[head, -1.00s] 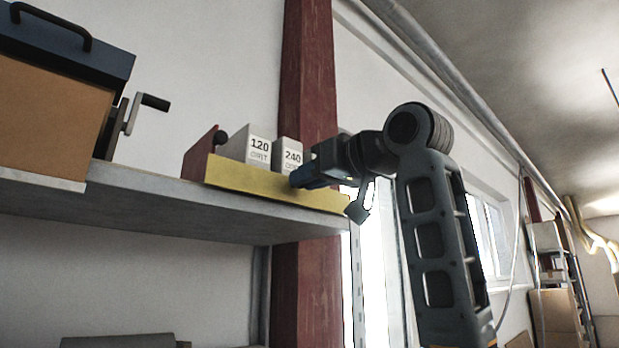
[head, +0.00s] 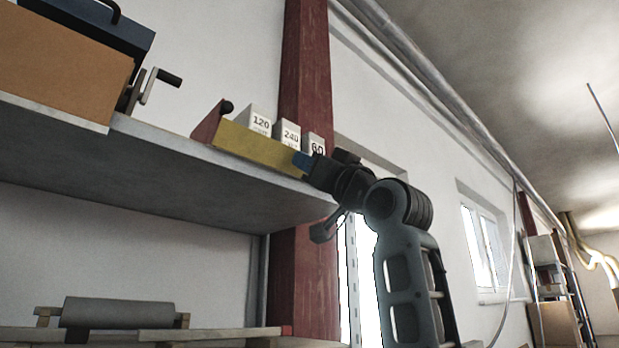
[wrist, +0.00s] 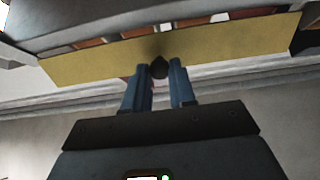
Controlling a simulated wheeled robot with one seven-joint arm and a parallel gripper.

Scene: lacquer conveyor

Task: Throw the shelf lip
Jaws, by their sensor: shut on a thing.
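The shelf lip (head: 255,147) is a yellow bar along the front of the grit boxes on the high shelf. In the wrist view the lip (wrist: 215,42) stretches across the picture, slightly tilted. A small dark knob (wrist: 158,68) stands on its face near the middle. My gripper (head: 303,162) is at the lip's front; in the wrist view my gripper (wrist: 159,70) has its two blue fingers on either side of the knob, shut on it. In the head view my gripper and arm hide the knob and the lip's right part.
Boxes marked 120 (head: 261,122), 240 (head: 290,136) and 60 (head: 316,147) stand behind the lip. A red end piece (head: 208,124) with a black ball is at its left. A red post (head: 305,75) rises behind.

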